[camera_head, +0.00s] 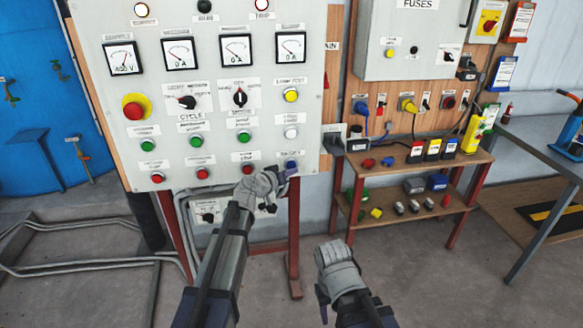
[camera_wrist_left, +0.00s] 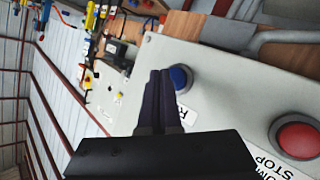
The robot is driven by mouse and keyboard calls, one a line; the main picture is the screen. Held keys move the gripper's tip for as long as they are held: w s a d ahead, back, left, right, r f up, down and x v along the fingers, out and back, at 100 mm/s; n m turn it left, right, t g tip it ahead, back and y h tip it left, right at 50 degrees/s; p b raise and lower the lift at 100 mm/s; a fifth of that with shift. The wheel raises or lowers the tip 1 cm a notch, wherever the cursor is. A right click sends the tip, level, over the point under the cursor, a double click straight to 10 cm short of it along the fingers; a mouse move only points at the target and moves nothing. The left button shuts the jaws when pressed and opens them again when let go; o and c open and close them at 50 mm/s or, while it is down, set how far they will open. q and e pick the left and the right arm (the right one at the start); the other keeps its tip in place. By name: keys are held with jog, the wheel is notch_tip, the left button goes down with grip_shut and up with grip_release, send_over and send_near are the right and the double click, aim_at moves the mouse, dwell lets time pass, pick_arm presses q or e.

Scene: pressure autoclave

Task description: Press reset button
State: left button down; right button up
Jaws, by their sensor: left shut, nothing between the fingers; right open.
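A blue button (camera_head: 291,165) sits at the lower right corner of the grey control panel (camera_head: 215,110), under a small label. In the left wrist view the blue button (camera_wrist_left: 180,77) is beside a white label starting with R; the rest of the label is hidden by my gripper. My left gripper (camera_head: 284,173) is shut and empty, its fingertips at the blue button. In the left wrist view the closed dark fingers (camera_wrist_left: 160,78) overlap the button's left edge; I cannot tell whether they touch it. My right gripper (camera_head: 322,303) is open and empty, low in front of the panel, away from it.
A red mushroom button (camera_head: 133,107) and several green and red buttons share the panel. A red stop button (camera_wrist_left: 298,136) is close by in the left wrist view. A wooden shelf (camera_head: 408,218) with parts stands right of the panel. The floor between is clear.

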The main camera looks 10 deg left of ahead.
pick_arm(q)
jog(key=shift+w+a, duration=0.15)
jog(key=shift+w, duration=0.3)
jog(key=shift+w+a, duration=0.15)
jog(key=shift+w, duration=0.3)
dwell(0.8)
jog(key=shift+s, duration=0.2)
jog(key=shift+s+d, duration=0.3)
jog(key=shift+s, duration=0.4)
jog(key=shift+s+d, duration=0.25)
jog(key=shift+s, duration=0.55)
jog(key=shift+s+d, duration=0.2)
jog(key=shift+s, duration=0.6)
jog(key=shift+s+d, duration=0.25)
jog(key=shift+s, duration=0.55)
